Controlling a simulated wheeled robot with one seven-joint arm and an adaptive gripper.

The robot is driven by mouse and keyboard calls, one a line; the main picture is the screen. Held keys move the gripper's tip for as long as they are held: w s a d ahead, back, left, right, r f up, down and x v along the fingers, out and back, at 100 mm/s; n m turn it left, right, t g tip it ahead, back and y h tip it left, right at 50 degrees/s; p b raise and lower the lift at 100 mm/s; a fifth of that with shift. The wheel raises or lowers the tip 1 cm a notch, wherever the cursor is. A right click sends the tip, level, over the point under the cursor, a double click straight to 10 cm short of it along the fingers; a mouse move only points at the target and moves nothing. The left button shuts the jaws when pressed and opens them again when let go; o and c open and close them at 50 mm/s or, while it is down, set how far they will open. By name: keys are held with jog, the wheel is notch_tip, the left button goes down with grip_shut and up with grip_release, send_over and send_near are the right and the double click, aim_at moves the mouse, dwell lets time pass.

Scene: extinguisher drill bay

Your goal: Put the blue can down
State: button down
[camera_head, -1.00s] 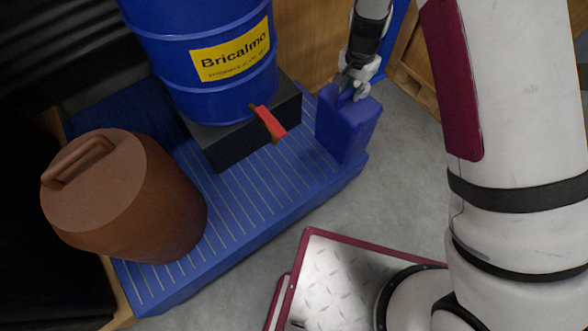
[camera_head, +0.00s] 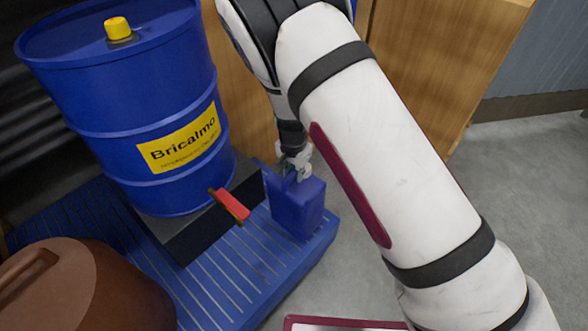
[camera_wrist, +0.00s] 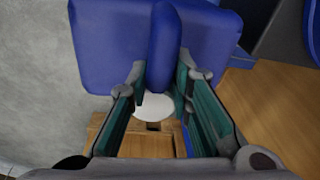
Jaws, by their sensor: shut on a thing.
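The blue can (camera_head: 297,207) is a boxy jerrycan at the right end of the blue slatted platform, beside the drum's black stand. In the head view it looks upright and at or just above the platform; its underside contact cannot be made out. My gripper (camera_head: 296,168) is at its top, shut on the handle. In the wrist view the can's body (camera_wrist: 100,45) fills the top, and its handle (camera_wrist: 163,50) lies between the fingers of my gripper (camera_wrist: 158,95). A white round patch (camera_wrist: 153,106) shows below the handle.
A blue drum (camera_head: 120,105) with a yellow label stands on a black block (camera_head: 205,225) with a red-handled tap (camera_head: 230,205) close left of the can. A brown lidded vessel (camera_head: 90,290) sits on the blue platform (camera_head: 225,290). Wooden panels (camera_head: 430,70) stand behind; grey floor is clear at right.

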aim_at(295, 179)
notch_tip(295, 179, down, 3)
jog(key=shift+w+f+b, duration=0.1)
jog(key=shift+b, duration=0.3)
jog(key=c, duration=1.4)
grip_release()
jog(key=shift+c, duration=0.2)
jog(key=r+p, duration=0.1)
jog(key=r, duration=0.3)
jog(key=s+r+p, duration=0.1)
jog(key=r, duration=0.3)
jog(key=r+p, duration=0.1)
jog(key=r, duration=0.3)
jog(key=shift+s, duration=0.4)
jog(key=shift+f, duration=0.1)
